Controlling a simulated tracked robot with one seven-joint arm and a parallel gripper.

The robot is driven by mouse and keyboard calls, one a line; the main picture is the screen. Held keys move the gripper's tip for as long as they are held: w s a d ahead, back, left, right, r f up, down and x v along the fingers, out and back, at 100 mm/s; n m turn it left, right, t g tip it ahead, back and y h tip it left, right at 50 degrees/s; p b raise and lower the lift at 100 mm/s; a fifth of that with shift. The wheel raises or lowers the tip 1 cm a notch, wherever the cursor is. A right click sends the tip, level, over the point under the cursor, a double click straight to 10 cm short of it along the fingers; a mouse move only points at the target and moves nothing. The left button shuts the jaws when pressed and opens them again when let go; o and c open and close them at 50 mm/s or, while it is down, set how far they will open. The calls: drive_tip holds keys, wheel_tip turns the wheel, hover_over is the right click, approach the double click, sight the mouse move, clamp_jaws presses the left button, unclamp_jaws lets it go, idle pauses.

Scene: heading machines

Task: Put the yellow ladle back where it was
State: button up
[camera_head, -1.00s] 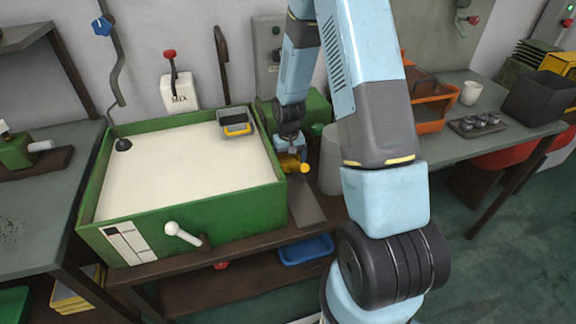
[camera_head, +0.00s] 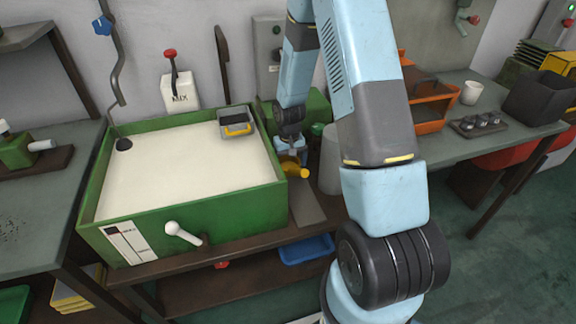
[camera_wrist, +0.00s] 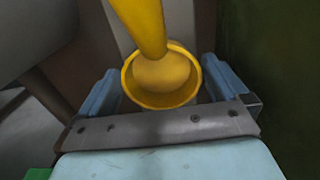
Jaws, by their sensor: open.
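The yellow ladle (camera_head: 299,171) is beside the right wall of the green tub, above a grey strip on the bench. In the wrist view, its round bowl (camera_wrist: 160,95) lies between my blue fingers and its thick handle runs up out of the picture. My gripper (camera_head: 292,152) is open around the ladle, with one finger on each side of the bowl. It also shows in the wrist view (camera_wrist: 163,88). Small gaps seem to show between fingers and bowl. I cannot tell what the ladle rests on.
The green tub (camera_head: 190,222) full of pale material stands left of my gripper. A grey scoop tray with a yellow handle (camera_head: 238,129) lies in its back right corner. A grey cylinder (camera_head: 330,160) stands close on the right. A blue tray (camera_head: 306,249) is on the lower shelf.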

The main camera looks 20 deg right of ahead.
drive_tip(key=s+r+t, duration=0.1)
drive_tip(key=s+r, duration=0.2)
drive_tip(key=r, duration=0.7)
drive_tip(key=s+r+t, duration=0.1)
drive_tip(key=s+r, duration=0.2)
drive_tip(key=r, duration=0.8)
drive_tip(key=s+r+t, duration=0.1)
drive_tip(key=s+r, duration=0.3)
drive_tip(key=r, duration=0.6)
drive_tip(key=s+r+t, duration=0.1)
drive_tip(key=s+r, duration=0.4)
drive_tip(key=s, duration=0.3)
drive_tip(key=s+r+t, duration=0.1)
drive_tip(key=s+r, duration=0.4)
drive_tip(key=s, duration=0.4)
drive_tip(key=shift+s+r+t, duration=0.25)
drive_tip(key=shift+t, duration=0.05)
